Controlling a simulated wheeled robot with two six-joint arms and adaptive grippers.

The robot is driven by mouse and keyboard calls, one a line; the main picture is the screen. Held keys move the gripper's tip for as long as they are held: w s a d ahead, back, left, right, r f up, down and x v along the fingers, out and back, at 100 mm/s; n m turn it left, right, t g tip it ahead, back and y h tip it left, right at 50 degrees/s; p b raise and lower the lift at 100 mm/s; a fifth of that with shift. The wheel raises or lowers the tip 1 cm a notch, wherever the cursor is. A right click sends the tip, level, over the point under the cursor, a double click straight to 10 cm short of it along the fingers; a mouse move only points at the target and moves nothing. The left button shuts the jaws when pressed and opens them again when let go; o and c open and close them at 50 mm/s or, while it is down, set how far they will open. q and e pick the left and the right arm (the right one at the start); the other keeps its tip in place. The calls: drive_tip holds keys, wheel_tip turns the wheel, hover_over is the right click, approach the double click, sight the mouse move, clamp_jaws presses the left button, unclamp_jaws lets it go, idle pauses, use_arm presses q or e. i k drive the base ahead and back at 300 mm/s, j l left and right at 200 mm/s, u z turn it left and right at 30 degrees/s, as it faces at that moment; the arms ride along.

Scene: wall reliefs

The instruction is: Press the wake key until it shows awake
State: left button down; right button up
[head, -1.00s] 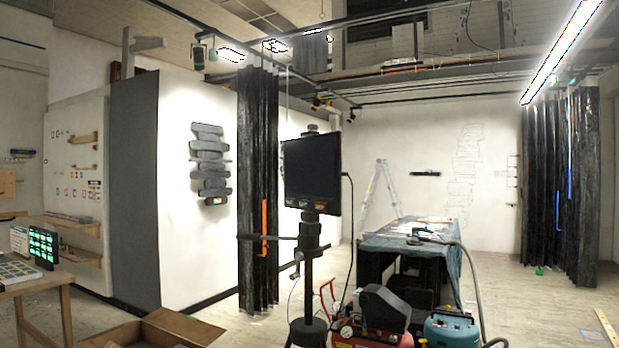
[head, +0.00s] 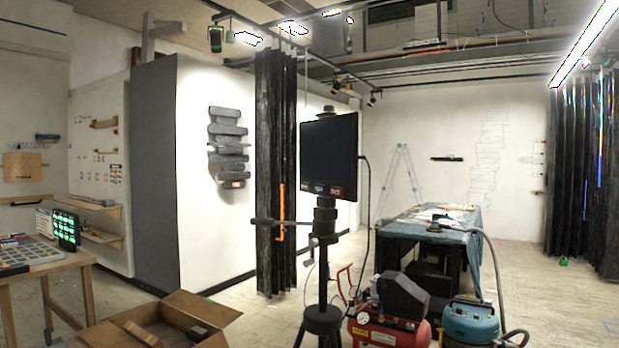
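A black screen (head: 329,155) stands upright on a dark stand (head: 322,275) in the middle of the head view. Its face is dark and shows no picture. A row of small keys or labels runs along its lower edge: a dim reddish one (head: 306,185), a bluish one (head: 320,188) and a red one (head: 336,191). Their lettering is too small to read, so I cannot tell which is the wake key. Neither of my grippers is in view.
A red compressor (head: 385,325) and a blue vacuum (head: 470,322) stand right of the stand's foot. An open cardboard box (head: 215,308) lies at the lower left, near a wooden table (head: 88,285). A draped table (head: 465,222) stands behind. Open floor lies at right.

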sight(306, 187)
drive_tip(key=i+l+u, duration=0.25)
drive_tip(key=i+l, duration=0.9)
